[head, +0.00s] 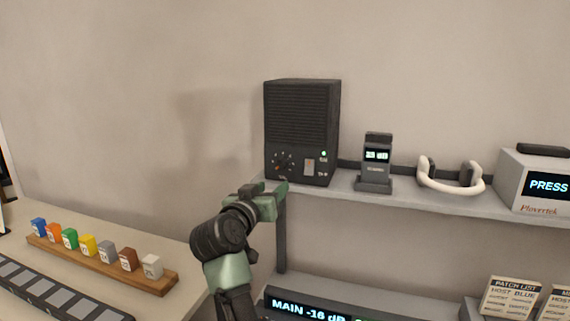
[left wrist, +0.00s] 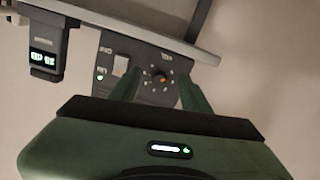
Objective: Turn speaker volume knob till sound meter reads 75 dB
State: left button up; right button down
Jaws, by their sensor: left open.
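The black speaker (head: 302,118) stands on the left end of the grey shelf. Its volume knob (head: 281,161) is low on the front, with a dial of marks around it. The sound meter (head: 375,165) stands upright right of the speaker; its lit display seems to read about 35 dB, but the digits are small. My left gripper (head: 266,190) is open and empty just below and in front of the knob. In the left wrist view the knob (left wrist: 160,77) shows between the two open fingers (left wrist: 157,84), with no visible contact. The meter (left wrist: 45,48) also shows there, upside down. My right gripper is not in view.
A white headset (head: 450,183) and a box reading PRESS (head: 540,182) are farther right on the shelf (head: 410,197). Below is a display reading MAIN -16 dB (head: 308,308). A wooden rack (head: 100,263) of coloured blocks lies on the left table. The wall above is clear.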

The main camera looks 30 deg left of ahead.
aim_at(280, 165)
pick_arm(q)
jog(key=shift+t, duration=0.3)
jog(key=w+r+p, duration=0.1)
jog(key=w+a+r, duration=0.1)
jog(key=w+r, duration=0.1)
jog(key=shift+a+r+p, duration=0.1)
jog(key=shift+a+p, duration=0.1)
jog(key=shift+p, duration=0.2)
jog(key=x, duration=0.2)
jog(key=shift+w+a+p, duration=0.15)
jog(key=shift+w+p, duration=0.2)
jog(key=shift+p, duration=0.05)
jog(key=shift+w+a+f, duration=0.1)
jog(key=shift+w+f, duration=0.1)
jog(key=shift+w, duration=0.4)
jog(key=c, duration=0.9)
jog(key=shift+a, duration=0.1)
grip_shut()
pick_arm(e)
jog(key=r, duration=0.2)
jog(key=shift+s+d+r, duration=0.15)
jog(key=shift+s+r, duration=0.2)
